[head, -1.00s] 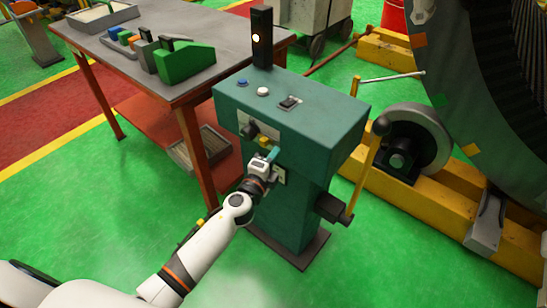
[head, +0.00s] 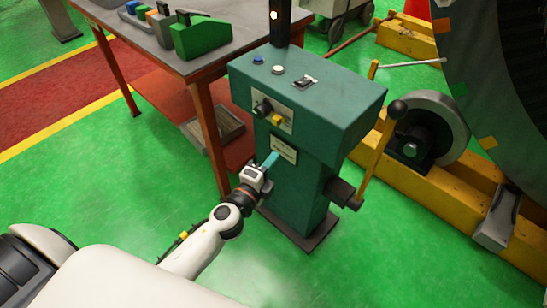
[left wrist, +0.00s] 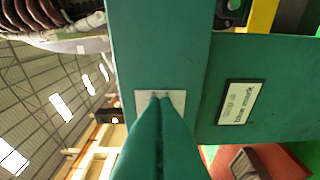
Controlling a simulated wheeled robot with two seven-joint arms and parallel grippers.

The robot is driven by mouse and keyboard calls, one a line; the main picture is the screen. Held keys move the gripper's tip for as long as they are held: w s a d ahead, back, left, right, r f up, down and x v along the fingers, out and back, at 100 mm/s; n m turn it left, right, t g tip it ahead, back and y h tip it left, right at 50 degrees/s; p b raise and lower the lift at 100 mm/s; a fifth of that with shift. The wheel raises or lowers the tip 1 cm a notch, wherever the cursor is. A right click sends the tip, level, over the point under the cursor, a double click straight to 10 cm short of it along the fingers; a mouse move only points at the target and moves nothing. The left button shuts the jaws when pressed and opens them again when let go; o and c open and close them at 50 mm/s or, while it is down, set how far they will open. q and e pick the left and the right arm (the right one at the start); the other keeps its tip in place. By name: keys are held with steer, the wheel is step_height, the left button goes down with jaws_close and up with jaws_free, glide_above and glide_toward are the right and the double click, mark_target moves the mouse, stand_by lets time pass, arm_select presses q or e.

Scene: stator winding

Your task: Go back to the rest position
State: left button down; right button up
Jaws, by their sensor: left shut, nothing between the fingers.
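My left gripper (head: 272,160) is in front of the green control pedestal (head: 305,115), below its yellow knob (head: 278,120) and close to a small pale label plate (head: 284,149). Its teal fingers are closed together and empty. In the left wrist view the shut fingers (left wrist: 160,100) point at the green housing, their tips overlapping a pale plate (left wrist: 178,98). I cannot tell whether they touch it. My right gripper is not in view.
A crank lever with a black ball (head: 398,108) stands at the pedestal's right side. A grey-topped red table (head: 160,52) with green blocks (head: 203,38) is behind at left. A large wheeled machine on a yellow frame (head: 465,200) is at right. Green floor is clear at left.

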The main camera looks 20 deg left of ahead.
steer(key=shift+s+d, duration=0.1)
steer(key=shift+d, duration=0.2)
